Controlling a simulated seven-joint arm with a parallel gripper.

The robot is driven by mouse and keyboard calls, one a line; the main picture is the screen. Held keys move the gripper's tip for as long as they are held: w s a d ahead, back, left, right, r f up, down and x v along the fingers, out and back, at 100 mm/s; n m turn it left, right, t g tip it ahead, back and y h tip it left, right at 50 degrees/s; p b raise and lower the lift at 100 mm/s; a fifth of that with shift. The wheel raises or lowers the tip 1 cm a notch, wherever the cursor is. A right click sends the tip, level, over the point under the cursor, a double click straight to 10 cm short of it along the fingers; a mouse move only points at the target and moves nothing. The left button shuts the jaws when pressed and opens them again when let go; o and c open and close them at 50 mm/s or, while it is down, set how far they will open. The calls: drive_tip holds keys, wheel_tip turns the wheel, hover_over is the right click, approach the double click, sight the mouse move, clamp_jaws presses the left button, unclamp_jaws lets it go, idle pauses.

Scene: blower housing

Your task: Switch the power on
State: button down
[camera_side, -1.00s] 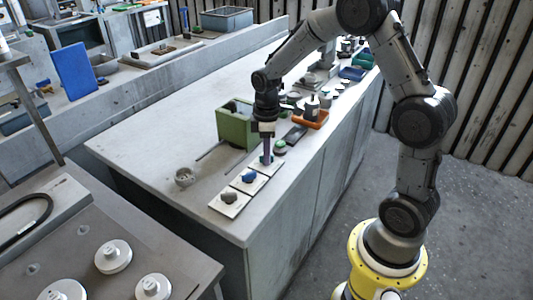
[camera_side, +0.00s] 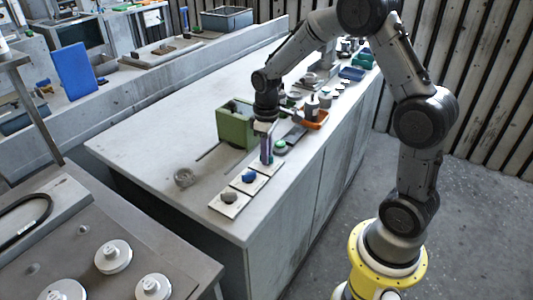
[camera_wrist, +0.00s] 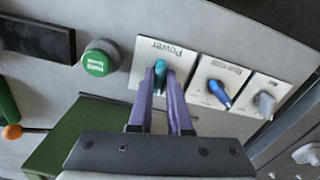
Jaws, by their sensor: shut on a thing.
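The power switch is a teal knob (camera_wrist: 160,76) on a white plate (camera_wrist: 147,58) labelled "Power" in the wrist view. My gripper (camera_wrist: 161,82) is shut on this knob, with one purple finger on each side of it. In the side view my gripper (camera_side: 266,160) points down onto the switch plate on the long grey bench, and its fingers hide the knob. The knob's exact angle is hard to tell between the fingers.
A plate with a blue knob (camera_side: 249,177) and one with a grey knob (camera_side: 229,197) sit beside the power plate. A green button (camera_wrist: 97,62), a dark panel (camera_wrist: 37,39) and a green box (camera_side: 233,129) are close by.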

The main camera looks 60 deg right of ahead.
drive_tip(key=shift+r, duration=0.1)
drive_tip(key=m, duration=0.4)
drive_tip(key=shift+m, duration=0.4)
drive_tip(key=shift+w, duration=0.1)
drive_tip(key=m, duration=0.4)
drive_tip(key=c, duration=1)
unclamp_jaws()
drive_tip(key=shift+o, duration=0.2)
